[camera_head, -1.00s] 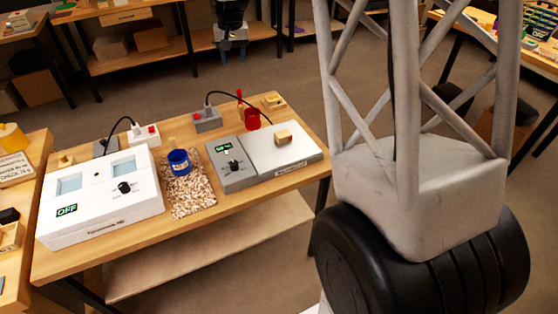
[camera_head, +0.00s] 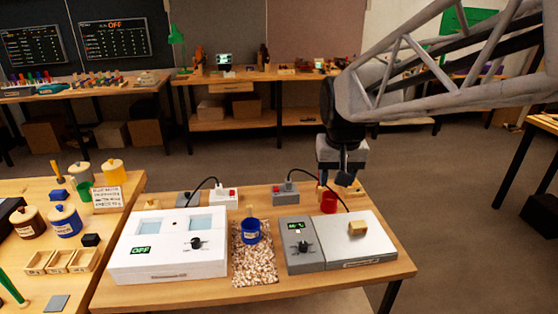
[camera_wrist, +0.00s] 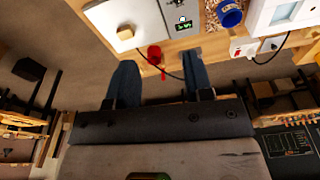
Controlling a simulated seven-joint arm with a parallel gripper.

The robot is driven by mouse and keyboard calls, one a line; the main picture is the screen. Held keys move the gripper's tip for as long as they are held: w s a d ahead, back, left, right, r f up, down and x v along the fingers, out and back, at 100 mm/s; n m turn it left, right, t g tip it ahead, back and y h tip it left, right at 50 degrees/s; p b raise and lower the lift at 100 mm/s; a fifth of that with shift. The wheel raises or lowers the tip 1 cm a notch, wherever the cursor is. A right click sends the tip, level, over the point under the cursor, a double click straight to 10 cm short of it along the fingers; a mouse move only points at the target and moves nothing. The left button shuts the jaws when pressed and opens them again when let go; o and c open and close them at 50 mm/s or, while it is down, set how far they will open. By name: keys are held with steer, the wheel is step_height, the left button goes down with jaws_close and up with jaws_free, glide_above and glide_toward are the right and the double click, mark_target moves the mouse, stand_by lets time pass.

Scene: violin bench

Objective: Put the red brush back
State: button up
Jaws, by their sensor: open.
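A red cup (camera_head: 329,203) stands at the back of the near bench, behind the grey hotplate-like device. In the wrist view the red cup (camera_wrist: 154,54) lies between my finger lines, with a thin red handle (camera_wrist: 163,73) beside or in it, likely the red brush. In the head view the brush is not clearly seen and may be hidden by my gripper. My gripper (camera_head: 335,181) is open and empty, pointing down just above the cup. Its two fingers (camera_wrist: 159,60) are spread wide in the wrist view.
A blue cup (camera_head: 250,230) stands on a pebbled mat (camera_head: 255,268). A white box marked OFF (camera_head: 168,248) is left of it, a grey device (camera_head: 300,243) right. Power blocks (camera_head: 285,194) with cables sit near the cup. The left table holds jars (camera_head: 64,221).

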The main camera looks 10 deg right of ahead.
steer(key=s+a+f, duration=0.1)
steer(key=s+f, duration=0.1)
steer(key=s, duration=0.7)
steer(key=s+a+f+n, duration=0.1)
steer(key=s+f, duration=0.2)
steer(key=s, duration=0.7)
steer(key=shift+t, duration=0.4)
steer(key=shift+o, duration=0.9)
steer(key=shift+w, duration=0.1)
steer(key=shift+w, duration=0.1)
